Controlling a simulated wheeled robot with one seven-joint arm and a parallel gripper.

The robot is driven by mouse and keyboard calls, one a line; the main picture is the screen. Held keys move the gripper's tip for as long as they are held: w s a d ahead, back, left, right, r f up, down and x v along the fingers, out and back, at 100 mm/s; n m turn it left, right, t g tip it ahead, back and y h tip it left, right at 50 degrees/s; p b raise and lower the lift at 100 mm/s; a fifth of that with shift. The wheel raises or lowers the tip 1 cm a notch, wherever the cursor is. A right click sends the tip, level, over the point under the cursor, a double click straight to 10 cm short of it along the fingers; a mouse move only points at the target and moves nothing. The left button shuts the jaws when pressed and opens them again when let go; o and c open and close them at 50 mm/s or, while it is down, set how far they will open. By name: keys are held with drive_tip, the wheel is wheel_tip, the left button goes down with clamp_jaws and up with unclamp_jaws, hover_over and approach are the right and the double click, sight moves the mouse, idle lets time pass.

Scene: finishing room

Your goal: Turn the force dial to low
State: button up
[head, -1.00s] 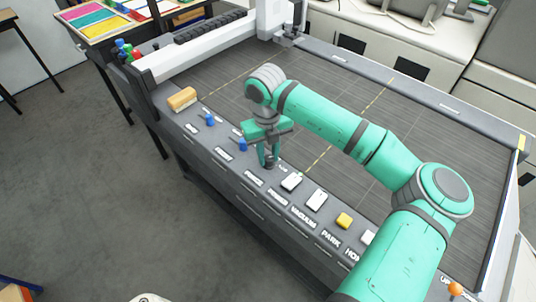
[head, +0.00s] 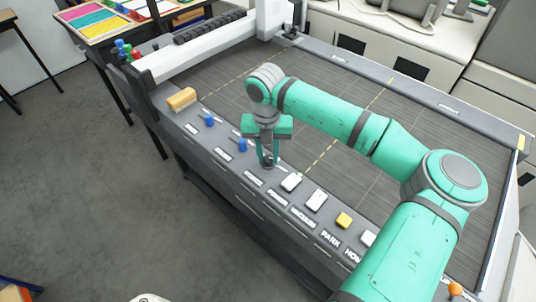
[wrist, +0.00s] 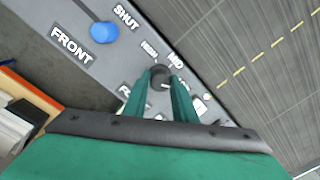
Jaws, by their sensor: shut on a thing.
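The force dial (wrist: 160,77) is a small dark grey round knob on the grey front panel (wrist: 67,15). In the wrist view the words HIGH and MID show on its far side; a label on its near side is mostly hidden by a finger. My gripper (wrist: 164,84) is shut on the dial, with one green finger on each side. In the head view my gripper (head: 267,158) points down at the panel, and the dial (head: 267,164) is largely covered by the fingers. I cannot make out which word the dial points to.
Blue knobs (head: 242,145) sit left of the dial; one (wrist: 104,32) has FRONT and SHUT beside it. White buttons (head: 291,183) and a yellow button (head: 344,220) lie to the right. A wooden block (head: 182,98) rests at the panel's far left. The cutting bed (head: 330,105) behind is clear.

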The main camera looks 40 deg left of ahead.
sight(266, 158)
drive_tip(key=o, duration=1)
drive_tip(key=shift+o, duration=0.2)
drive_tip(key=shift+r, duration=0.1)
wheel_tip(266, 158, up, 11)
drive_tip(key=shift+a+f, duration=0.2)
drive_tip(key=shift+s, duration=0.2)
